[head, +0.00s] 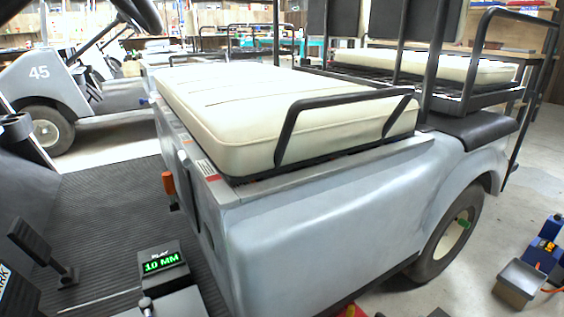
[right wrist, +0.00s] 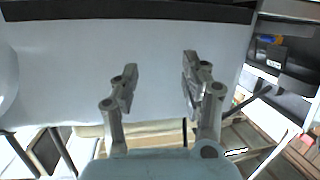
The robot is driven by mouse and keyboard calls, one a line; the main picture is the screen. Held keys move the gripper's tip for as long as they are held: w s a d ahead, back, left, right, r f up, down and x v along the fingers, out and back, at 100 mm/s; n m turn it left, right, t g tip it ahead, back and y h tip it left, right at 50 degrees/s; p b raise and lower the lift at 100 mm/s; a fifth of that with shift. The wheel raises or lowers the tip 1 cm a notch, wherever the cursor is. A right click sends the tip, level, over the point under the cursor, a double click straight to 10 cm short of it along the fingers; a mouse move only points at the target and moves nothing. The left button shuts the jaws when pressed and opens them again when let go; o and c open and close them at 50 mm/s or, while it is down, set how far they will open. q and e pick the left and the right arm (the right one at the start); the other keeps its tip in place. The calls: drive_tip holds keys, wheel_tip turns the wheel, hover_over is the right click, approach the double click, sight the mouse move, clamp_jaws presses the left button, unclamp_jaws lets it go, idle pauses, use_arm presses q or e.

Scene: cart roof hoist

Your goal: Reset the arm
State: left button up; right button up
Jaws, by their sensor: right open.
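My right gripper (right wrist: 160,72) shows in the right wrist view with its two grey fingers spread apart. Nothing is between them. Behind the fingers is a broad pale, smooth surface (right wrist: 70,60) with a black band along the top edge; I cannot tell how far away it is. Neither of my grippers shows in the head view.
A pale blue-grey cart body (head: 320,235) with a cream seat (head: 290,105) and black armrail (head: 340,101) fills the middle. A green display reading 10 MM (head: 162,262) stands on the ribbed floor (head: 110,215). A blue device (head: 541,252) lies at right. Concrete is open behind.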

use_arm(q)
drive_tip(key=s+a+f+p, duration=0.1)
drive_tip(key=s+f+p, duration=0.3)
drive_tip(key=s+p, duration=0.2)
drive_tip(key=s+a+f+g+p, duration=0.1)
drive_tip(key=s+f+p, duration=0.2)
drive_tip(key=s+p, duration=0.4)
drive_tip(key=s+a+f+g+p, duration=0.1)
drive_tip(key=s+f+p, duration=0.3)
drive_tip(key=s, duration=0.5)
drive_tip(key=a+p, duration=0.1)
drive_tip(key=p, duration=0.1)
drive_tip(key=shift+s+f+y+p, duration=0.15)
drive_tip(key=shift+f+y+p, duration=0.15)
drive_tip(key=shift+p, duration=0.05)
use_arm(e)
drive_tip(key=s+d+f+m+g+h, duration=0.2)
drive_tip(key=s+m+g+h, duration=0.2)
drive_tip(key=s, duration=1.8)
drive_tip(key=s+d+f+m+g+h, duration=0.2)
drive_tip(key=s+g+h, duration=0.4)
drive_tip(key=s, duration=1.7)
drive_tip(key=shift+s+f+m+g+h, duration=0.15)
drive_tip(key=shift+f+m+g+h, duration=0.25)
drive_tip(key=shift+m+g, duration=0.6)
